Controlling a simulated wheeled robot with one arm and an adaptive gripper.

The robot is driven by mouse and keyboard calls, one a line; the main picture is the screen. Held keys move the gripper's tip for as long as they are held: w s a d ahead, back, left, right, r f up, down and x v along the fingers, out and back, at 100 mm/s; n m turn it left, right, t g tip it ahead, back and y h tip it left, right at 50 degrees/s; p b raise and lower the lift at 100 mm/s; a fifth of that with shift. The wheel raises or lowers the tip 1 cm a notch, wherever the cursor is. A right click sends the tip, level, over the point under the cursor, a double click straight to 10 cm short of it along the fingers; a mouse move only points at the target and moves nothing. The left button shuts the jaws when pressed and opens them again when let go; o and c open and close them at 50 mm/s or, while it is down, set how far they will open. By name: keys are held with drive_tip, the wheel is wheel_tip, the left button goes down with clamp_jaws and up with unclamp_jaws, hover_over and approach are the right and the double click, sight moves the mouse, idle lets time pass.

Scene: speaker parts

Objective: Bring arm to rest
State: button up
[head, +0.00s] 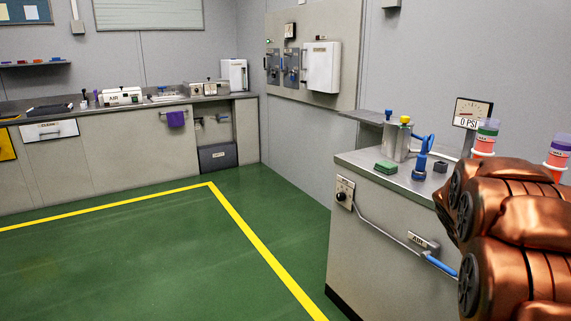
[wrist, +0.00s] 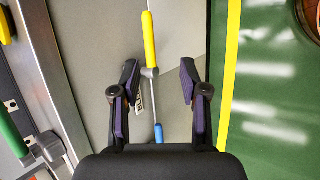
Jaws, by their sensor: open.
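My gripper (wrist: 158,88) shows in the wrist view with its two dark, purple-padded fingers spread apart. It is open and nothing is between the pads. Beyond the fingers is the grey side of a cabinet, with a rod that has a yellow sleeve (wrist: 149,40) and a blue sleeve (wrist: 159,133). In the head view my copper-coloured arm fills the lower right, and the gripper itself does not show there.
A grey cabinet (head: 378,250) stands at the right, carrying a metal canister (head: 398,142), a green block (head: 386,167) and a gauge (head: 472,112). A long counter (head: 115,165) runs along the back wall. The green floor (head: 130,265) with yellow lines is clear.

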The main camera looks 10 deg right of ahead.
drive_tip(key=s+a+r+y+p, duration=0.2)
drive_tip(key=s+a+r+p, duration=0.3)
drive_tip(key=a, duration=0.8)
drive_tip(key=s+a+r+m+y+p, duration=0.1)
drive_tip(key=s+a+r+y+p, duration=0.1)
drive_tip(key=s+a+r+p, duration=0.4)
drive_tip(key=s+a+r+m+y+p, duration=0.1)
drive_tip(key=s+a+r+y+p, duration=0.2)
drive_tip(key=a+r+p, duration=0.9)
drive_tip(key=s+a, duration=0.3)
drive_tip(key=a, duration=0.5)
drive_tip(key=shift+s+a, duration=0.15)
drive_tip(key=shift+a, duration=0.1)
